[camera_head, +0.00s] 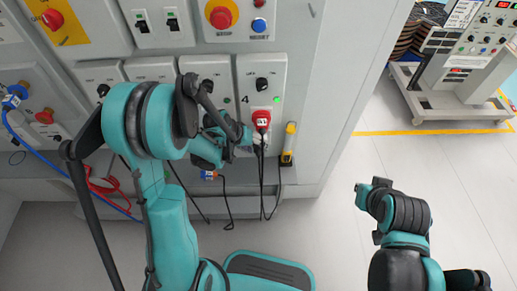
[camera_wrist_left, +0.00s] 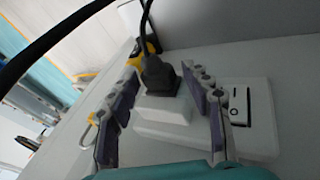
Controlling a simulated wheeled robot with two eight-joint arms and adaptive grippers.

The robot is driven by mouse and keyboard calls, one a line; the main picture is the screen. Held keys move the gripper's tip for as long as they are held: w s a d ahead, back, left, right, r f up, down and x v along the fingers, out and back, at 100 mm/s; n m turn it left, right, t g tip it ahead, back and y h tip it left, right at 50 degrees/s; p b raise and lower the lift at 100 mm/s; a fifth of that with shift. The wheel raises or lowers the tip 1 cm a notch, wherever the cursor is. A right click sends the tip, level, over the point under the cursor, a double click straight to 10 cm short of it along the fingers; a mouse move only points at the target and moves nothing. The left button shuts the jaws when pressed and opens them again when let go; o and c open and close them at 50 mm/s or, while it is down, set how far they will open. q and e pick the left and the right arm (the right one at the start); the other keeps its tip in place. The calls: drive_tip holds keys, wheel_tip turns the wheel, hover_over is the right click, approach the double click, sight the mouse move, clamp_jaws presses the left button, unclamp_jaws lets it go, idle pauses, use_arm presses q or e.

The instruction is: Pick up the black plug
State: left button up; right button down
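The black plug (camera_wrist_left: 160,76) shows in the left wrist view, with a black cable running up from it. It sits against a white block (camera_wrist_left: 165,108) beside a white switch panel (camera_wrist_left: 255,120). My left gripper (camera_wrist_left: 162,84) is open, with one finger on each side of the plug and white block. Gaps show between the fingers and the plug. In the head view, my left gripper (camera_head: 242,137) is at the lower socket panel, just below a red plug (camera_head: 261,118); the arm partly hides this area. My right arm's end (camera_head: 368,190) is over the floor, its finger state unclear.
Black cables (camera_head: 263,185) hang below the panel. A yellow-and-black object (camera_head: 289,143) stands to its right. A blue cable (camera_head: 60,165) and a red-handled item (camera_head: 105,185) are at the left. The floor at right is clear up to a wheeled console (camera_head: 455,95).

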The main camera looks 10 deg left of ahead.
use_arm(q)
drive_tip(key=c, duration=0.5)
drive_tip(key=shift+s+d+r+p, duration=0.1)
drive_tip(key=shift+s+r+p, duration=0.2)
drive_tip(key=shift+r, duration=0.15)
clamp_jaws()
drive_tip(key=s+d+r+p, duration=0.2)
drive_tip(key=s+r, duration=0.1)
drive_tip(key=s, duration=0.3)
drive_tip(key=s+d+r+p, duration=0.1)
drive_tip(key=s+r+p, duration=0.1)
drive_tip(key=s+r, duration=0.2)
drive_tip(key=s, duration=0.3)
drive_tip(key=shift+d, duration=0.35)
